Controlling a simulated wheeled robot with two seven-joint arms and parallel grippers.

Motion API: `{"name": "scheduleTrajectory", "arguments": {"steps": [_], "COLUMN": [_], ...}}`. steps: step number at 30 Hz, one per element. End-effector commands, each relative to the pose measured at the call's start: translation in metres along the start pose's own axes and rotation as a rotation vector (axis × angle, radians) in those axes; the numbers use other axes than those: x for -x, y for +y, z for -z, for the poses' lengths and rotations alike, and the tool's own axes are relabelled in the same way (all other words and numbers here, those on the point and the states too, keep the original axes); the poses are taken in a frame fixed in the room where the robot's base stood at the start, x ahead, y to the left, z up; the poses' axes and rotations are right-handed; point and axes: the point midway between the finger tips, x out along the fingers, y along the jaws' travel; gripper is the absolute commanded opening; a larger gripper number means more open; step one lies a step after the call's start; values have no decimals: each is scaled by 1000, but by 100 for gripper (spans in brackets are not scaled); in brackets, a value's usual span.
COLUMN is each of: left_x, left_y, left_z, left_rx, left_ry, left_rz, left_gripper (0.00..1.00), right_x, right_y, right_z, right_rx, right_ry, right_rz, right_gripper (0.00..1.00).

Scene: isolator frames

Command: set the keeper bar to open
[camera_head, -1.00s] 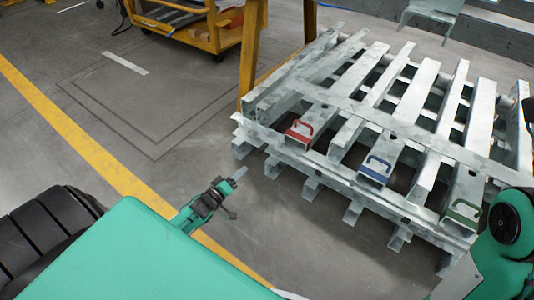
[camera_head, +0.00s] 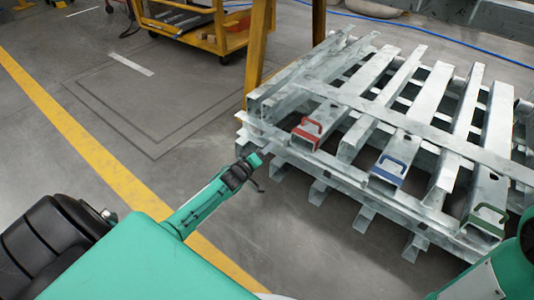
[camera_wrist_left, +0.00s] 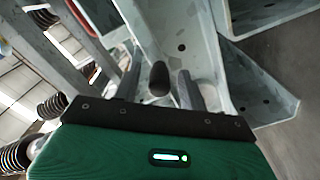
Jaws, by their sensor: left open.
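My left gripper (camera_head: 257,164) is near the left front corner of a stack of grey metal frames (camera_head: 345,150). Its two fingers show apart in the left wrist view (camera_wrist_left: 159,85). A dark rounded knob (camera_wrist_left: 158,78) shows between the fingers there; I cannot tell whether they touch it. Grey metal beams (camera_wrist_left: 180,35) fill the view beyond. I cannot tell which part is the keeper bar. My right gripper is out of view.
A yellow post (camera_head: 258,50) stands just behind the stack's left corner. A yellow cart (camera_head: 190,30) is at the back. A yellow floor line (camera_head: 100,165) runs past on the left. The floor left of the stack is clear.

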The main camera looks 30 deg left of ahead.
Motion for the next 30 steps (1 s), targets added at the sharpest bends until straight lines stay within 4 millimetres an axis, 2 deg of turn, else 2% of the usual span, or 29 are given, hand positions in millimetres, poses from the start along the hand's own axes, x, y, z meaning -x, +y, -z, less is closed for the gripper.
{"name": "scheduleTrajectory", "arguments": {"steps": [4,12,14,19,26,30], "left_x": [-8,-9,-8,-8,-8,-8], "left_y": [-1,0,0,0,3,16], "left_z": [0,0,0,0,-2,-16], "left_rx": [1,1,1,1,2,5], "left_ry": [0,0,0,0,-1,-1], "left_rz": [1,2,1,1,1,0], "left_gripper": [43,43,35,1,0,0], "right_x": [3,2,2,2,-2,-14], "right_y": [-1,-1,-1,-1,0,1], "right_z": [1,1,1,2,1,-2], "right_rx": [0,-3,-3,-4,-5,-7], "right_ry": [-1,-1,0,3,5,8], "right_rz": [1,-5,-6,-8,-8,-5], "right_gripper": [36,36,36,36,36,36]}}
